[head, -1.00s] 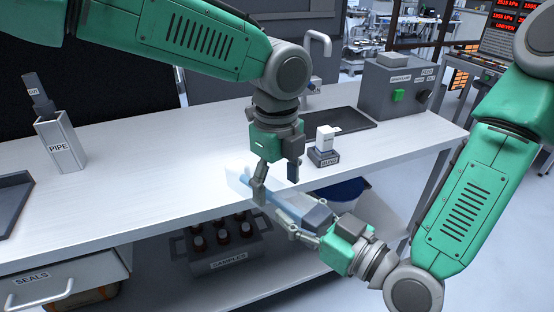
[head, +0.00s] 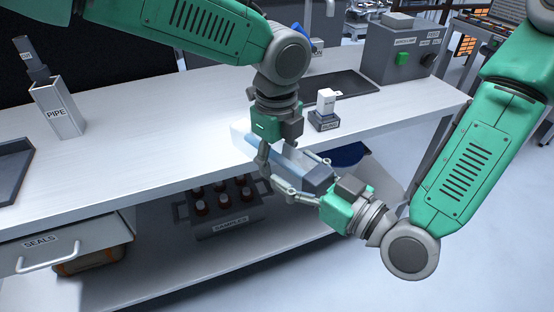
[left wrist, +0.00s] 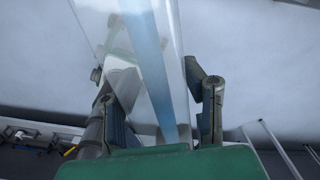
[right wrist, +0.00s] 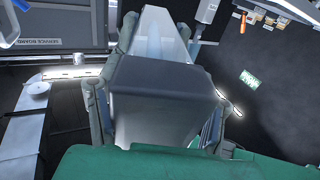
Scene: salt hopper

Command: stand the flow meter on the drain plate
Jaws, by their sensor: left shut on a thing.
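The flow meter (head: 265,148) looks like a clear body with a blue core and a dark grey block (right wrist: 165,95) at one end. It is held tilted, nearly lying, by the bench's front edge. My left gripper (head: 275,165) is shut on its clear part, which also shows between the fingers in the left wrist view (left wrist: 155,75). My right gripper (head: 300,178) has its fingers on either side of the dark end; whether they press on it is unclear. A dark flat plate (head: 345,86) lies at the bench's back right, possibly the drain plate; no label on it is readable.
A small labelled block with a white top (head: 325,108) stands just behind the grippers. A PIPE holder (head: 60,112) and a dark tray (head: 12,165) are at left. A control box (head: 400,50) stands at back right. A bottle crate (head: 228,215) sits below. The bench's left middle is clear.

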